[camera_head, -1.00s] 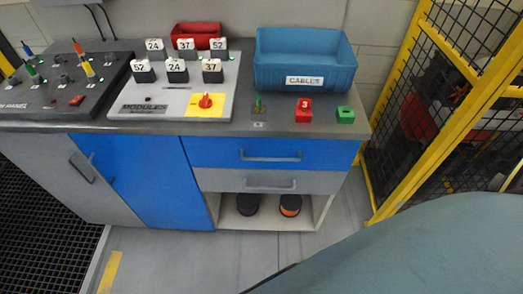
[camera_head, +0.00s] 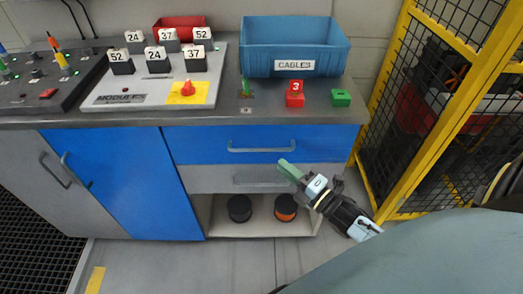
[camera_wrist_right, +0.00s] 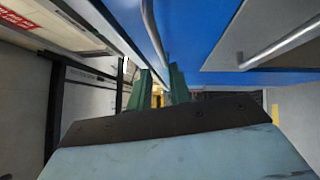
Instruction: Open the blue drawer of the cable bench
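The blue drawer (camera_head: 212,146) is the upper drawer of the bench, under the right part of the worktop. Its front looks flush and closed, with a horizontal bar handle (camera_head: 262,149). My right gripper (camera_head: 286,168) is in front of the drawers, below and slightly right of that handle, and looks apart from it. In the right wrist view its two green fingers (camera_wrist_right: 159,85) stand apart with nothing between them. That view also shows a blue front (camera_wrist_right: 195,25) and a handle bar (camera_wrist_right: 151,28) beyond the fingertips. My left gripper is out of view.
A grey drawer (camera_head: 215,181) with its own handle lies below, over an open shelf with two spools (camera_head: 240,208). A blue cabinet door (camera_head: 130,180) is at left. A yellow-framed cage (camera_head: 410,120) stands close at right. A blue bin (camera_head: 290,45) sits on the worktop.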

